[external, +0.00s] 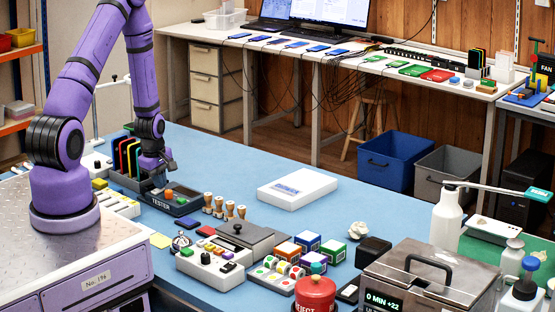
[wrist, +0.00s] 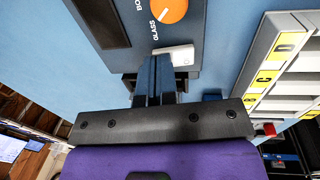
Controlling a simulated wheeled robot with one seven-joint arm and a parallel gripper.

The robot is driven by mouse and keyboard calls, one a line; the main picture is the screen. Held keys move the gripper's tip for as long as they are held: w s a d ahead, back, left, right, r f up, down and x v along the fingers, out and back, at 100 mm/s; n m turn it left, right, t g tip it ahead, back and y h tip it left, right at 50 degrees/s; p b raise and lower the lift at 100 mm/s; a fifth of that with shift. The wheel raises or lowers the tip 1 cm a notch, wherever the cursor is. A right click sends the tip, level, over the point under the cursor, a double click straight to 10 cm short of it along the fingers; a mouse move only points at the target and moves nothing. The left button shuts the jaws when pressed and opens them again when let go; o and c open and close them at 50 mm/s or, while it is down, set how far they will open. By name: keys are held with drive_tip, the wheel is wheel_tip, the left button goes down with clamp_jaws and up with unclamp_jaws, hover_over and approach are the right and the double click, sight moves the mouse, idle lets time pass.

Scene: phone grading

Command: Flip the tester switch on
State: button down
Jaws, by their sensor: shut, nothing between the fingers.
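The tester (external: 176,206) is a dark box on the blue table, below my gripper in the external view. In the wrist view the tester (wrist: 193,22) shows an orange knob (wrist: 170,9) with the word GLASS beside it and a dark window. A pale switch (wrist: 176,54) sits at the tester's near edge. My gripper (wrist: 154,62) is shut and empty, its fingertips at that edge, right beside the switch. I cannot tell whether they touch it. In the external view my gripper (external: 158,176) is over the tester's back end, and the switch cannot be made out.
A rack of coloured phones (external: 128,155) stands close to the left of my gripper. Several wooden stamps (external: 225,208) stand right of the tester. A lettered grey tray (wrist: 270,75) lies to the right in the wrist view. The table around the white box (external: 297,187) is clear.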

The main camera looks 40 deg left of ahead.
drive_tip(key=shift+f, duration=0.2)
idle(0.3)
drive_tip(key=shift+s, duration=0.15)
drive_tip(key=shift+s+r, duration=0.25)
drive_tip(key=shift+s, duration=0.35)
wheel_tip(320, 180, up, 14)
drive_tip(key=s, duration=0.2)
idle(0.7)
drive_tip(key=shift+w+f, duration=0.1)
drive_tip(key=shift+w, duration=0.05)
